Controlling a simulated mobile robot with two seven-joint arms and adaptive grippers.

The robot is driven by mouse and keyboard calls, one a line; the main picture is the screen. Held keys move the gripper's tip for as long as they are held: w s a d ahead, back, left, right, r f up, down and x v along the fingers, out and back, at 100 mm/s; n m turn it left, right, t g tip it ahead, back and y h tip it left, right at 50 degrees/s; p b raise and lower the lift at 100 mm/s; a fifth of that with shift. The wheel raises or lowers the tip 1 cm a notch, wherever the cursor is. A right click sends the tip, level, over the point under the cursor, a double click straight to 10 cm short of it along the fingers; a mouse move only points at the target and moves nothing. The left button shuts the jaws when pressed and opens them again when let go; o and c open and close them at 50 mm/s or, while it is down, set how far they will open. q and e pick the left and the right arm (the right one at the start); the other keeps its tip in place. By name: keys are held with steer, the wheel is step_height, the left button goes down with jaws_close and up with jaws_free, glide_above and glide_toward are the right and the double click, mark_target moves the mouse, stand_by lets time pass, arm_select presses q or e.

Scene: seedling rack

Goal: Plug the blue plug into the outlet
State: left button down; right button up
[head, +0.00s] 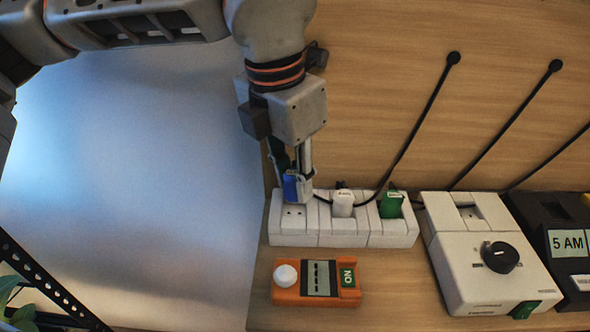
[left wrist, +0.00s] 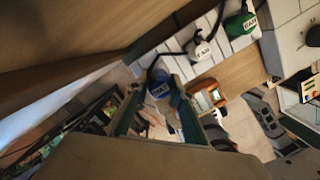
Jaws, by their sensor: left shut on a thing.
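The blue plug (head: 291,187) is held between the fingers of my left gripper (head: 300,178), which points down. The plug also shows in the left wrist view (left wrist: 159,89), with a white-lettered label and a dark cord. The white outlet strip (head: 293,233) lies on the wooden shelf. The plug is over the strip's leftmost section, whose face with small holes shows just in front of it. I cannot tell whether the plug touches the strip; its prongs are hidden. A white plug (head: 343,204) sits in the middle section and a green plug (head: 391,204) in the right one.
An orange device (head: 318,291) with a white knob lies in front of the strip. A white timer box (head: 490,274) with a black dial and a black box (head: 553,225) stand to the right. Black cords run along the wooden back wall. The shelf's left edge is close by.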

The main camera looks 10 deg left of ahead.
mark_target(293, 198)
arm_select(q)
steer(key=shift+f+b, duration=0.65)
steer(key=shift+f, duration=1.35)
steer(key=shift+s+f, duration=0.1)
steer(key=c, duration=1.7)
jaws_free()
steer(key=shift+f, duration=0.1)
steer(key=r, duration=0.4)
steer(key=s+r, duration=0.1)
steer(key=r, duration=0.3)
steer(key=a+r, duration=0.1)
steer(key=r, duration=0.3)
steer(key=shift+s+r, duration=0.15)
